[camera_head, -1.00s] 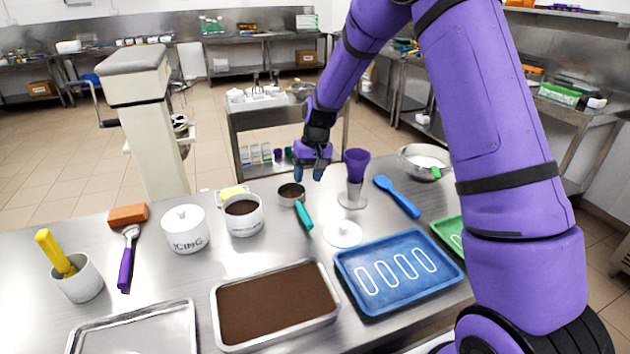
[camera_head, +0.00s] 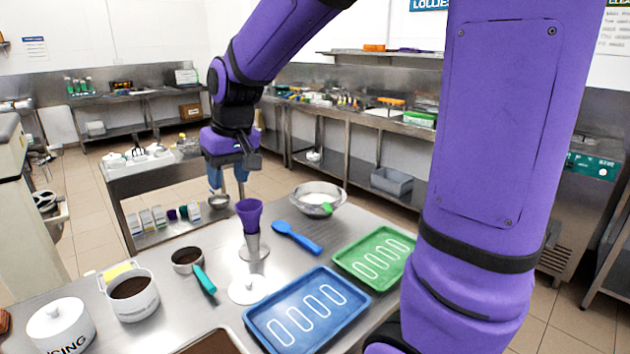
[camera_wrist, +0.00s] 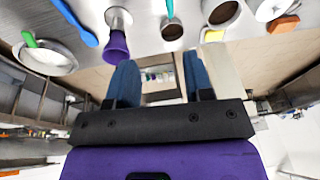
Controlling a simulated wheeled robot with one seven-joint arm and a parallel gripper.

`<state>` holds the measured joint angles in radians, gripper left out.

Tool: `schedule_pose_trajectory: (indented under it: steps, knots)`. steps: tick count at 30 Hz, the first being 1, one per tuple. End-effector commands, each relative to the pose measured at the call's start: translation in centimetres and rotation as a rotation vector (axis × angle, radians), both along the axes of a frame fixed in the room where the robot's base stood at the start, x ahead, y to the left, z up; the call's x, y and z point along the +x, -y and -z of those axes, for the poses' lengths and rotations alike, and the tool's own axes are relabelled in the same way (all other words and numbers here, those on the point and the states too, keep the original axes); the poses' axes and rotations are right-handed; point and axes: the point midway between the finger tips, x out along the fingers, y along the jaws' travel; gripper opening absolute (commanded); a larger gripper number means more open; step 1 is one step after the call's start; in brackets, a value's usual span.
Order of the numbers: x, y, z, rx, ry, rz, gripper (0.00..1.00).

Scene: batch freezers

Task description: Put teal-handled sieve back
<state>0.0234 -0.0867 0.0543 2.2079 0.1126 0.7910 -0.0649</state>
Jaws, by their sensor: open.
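The teal-handled sieve (camera_head: 187,260) lies on the steel table, its round dark-filled cup towards the back and its teal handle (camera_head: 205,280) pointing to the front right. It also shows at the top of the wrist view (camera_wrist: 171,28). My gripper (camera_head: 228,190) is open and empty, raised beyond the table's far edge, to the right of the sieve and behind the purple cup. In the wrist view its two blue fingers (camera_wrist: 159,82) stand apart with nothing between them.
A purple cup on a metal stand (camera_head: 249,214) stands near my gripper. A steel cart (camera_head: 120,183) stands behind.

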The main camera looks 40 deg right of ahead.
Motion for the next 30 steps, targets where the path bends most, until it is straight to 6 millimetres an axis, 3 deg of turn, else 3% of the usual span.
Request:
schedule_pose_trajectory:
  steps: [3,9,18,24,30]
  knots:
    - [-3.8,0.5,-2.3,-0.015,0.044,0.005,0.47]
    - [-9.9,1.2,-4.6,-0.038,0.108,0.016,0.47]
    - [-18.3,2.2,-5.5,-0.061,0.195,0.035,0.47]
    - [-21.1,2.5,-5.2,-0.068,0.227,0.043,0.47]
    - [-21.7,2.6,-5.1,-0.07,0.231,0.045,0.47]
